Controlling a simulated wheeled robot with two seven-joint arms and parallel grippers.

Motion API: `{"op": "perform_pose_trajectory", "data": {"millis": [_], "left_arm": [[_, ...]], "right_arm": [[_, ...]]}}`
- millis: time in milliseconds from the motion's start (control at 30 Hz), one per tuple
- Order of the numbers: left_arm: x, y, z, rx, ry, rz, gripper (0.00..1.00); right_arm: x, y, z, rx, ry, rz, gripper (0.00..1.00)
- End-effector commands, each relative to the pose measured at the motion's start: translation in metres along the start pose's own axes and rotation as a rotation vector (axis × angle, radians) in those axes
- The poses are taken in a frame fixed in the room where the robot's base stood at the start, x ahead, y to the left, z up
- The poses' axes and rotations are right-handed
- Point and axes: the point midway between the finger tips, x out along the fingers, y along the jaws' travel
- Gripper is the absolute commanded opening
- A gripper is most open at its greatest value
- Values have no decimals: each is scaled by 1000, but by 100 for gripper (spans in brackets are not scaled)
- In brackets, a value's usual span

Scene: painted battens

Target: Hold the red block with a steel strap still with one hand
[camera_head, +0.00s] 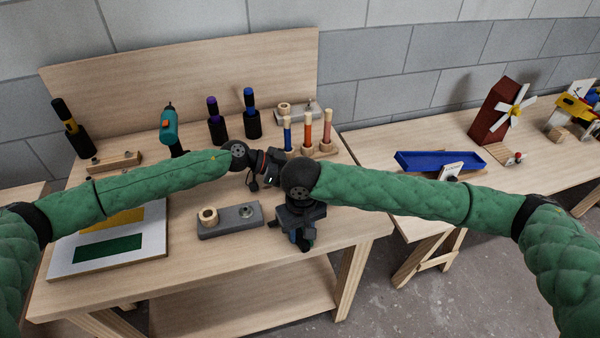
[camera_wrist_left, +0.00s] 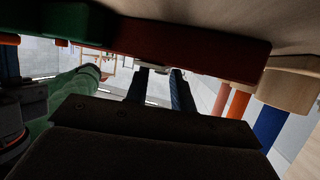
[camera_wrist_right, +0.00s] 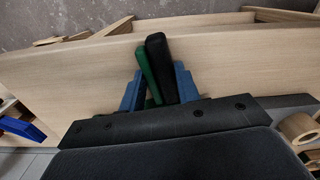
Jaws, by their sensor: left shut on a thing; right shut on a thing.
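In the left wrist view the red block (camera_wrist_left: 190,45) spans the top of the picture, close to my left gripper (camera_wrist_left: 158,80). The left fingers are shut at its lower edge, where a small pale piece shows between them; I cannot tell if this is the steel strap. In the head view my left gripper (camera_head: 268,178) is near the bench's middle, and the block is hidden behind my wrists. My right gripper (camera_head: 302,238) hangs over the front of the bench. In the right wrist view it (camera_wrist_right: 158,85) is shut on a green and black handle (camera_wrist_right: 157,68).
A grey block with a wooden ring (camera_head: 230,222) lies left of my right gripper. A painted panel (camera_head: 60,262) lies at the left. A rack with coloured handles (camera_head: 325,150), a teal drill (camera_head: 169,124) and black holders (camera_head: 252,128) stand behind. A blue tray (camera_head: 440,162) is on the right bench.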

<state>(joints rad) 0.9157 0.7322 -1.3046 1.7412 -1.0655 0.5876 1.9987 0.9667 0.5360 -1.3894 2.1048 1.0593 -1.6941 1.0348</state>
Motion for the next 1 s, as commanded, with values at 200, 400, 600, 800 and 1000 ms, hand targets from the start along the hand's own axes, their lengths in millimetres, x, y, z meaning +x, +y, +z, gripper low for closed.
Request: {"op": "perform_pose_trajectory", "data": {"millis": [200,400,600,800,1000], "left_arm": [[1,3,3,-2,-2,6,4],[2,3,3,-2,-2,5,4],[2,2,3,-2,-2,5,4],[2,2,3,-2,-3,4,4],[1,2,3,-2,-3,4,4]], "right_arm": [[0,3,-1,4,2,4,50],[0,4,-1,3,1,2,62],[0,9,0,2,0,2,62],[0,10,-1,2,1,2,62],[0,10,-1,2,1,2,62]]}}
